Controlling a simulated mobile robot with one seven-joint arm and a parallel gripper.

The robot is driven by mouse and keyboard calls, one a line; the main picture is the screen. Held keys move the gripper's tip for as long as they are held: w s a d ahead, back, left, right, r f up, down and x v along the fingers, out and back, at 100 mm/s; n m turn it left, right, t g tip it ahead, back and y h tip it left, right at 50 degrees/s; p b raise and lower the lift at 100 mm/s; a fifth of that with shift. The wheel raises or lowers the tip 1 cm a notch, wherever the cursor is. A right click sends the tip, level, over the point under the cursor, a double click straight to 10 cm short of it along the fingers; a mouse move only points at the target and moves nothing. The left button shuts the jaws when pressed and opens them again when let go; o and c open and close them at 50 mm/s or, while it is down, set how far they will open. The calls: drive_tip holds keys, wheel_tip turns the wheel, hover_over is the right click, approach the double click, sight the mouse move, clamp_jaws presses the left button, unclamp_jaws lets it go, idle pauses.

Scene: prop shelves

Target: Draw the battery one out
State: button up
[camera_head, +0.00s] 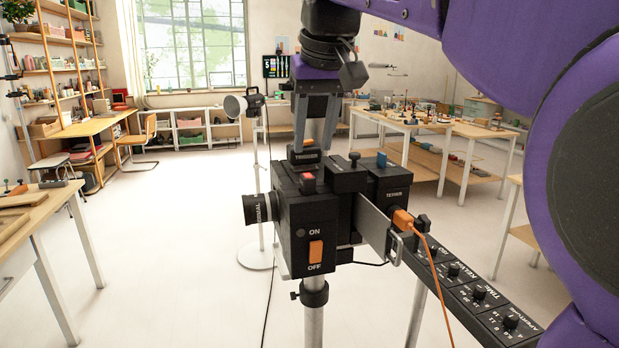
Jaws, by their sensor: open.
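A black camera-like prop (308,220) stands on a metal post, with an orange ON/OFF switch (315,252) on its front. No label that I can read says battery. A black block marked like "TRIGGER" (306,155) sits on top. A second black block (391,193) with a blue top piece (381,160) sits to its right. A grey plate (375,222) with a metal loop handle (396,246) stands out of the prop's right side. My gripper (315,146) is open and points down over the trigger block. Whether its fingertips touch the block I cannot tell.
An orange plug (403,220) with an orange cable is at the right side. A black arm with knobs (480,293) reaches to the lower right. A lamp (240,105) stands behind. Tables are at left (35,205) and right (431,127). Open floor lies to the left.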

sight(308, 176)
drive_tip(key=b+x, duration=0.1)
drive_tip(key=x, duration=0.7)
clamp_jaws()
idle(0.4)
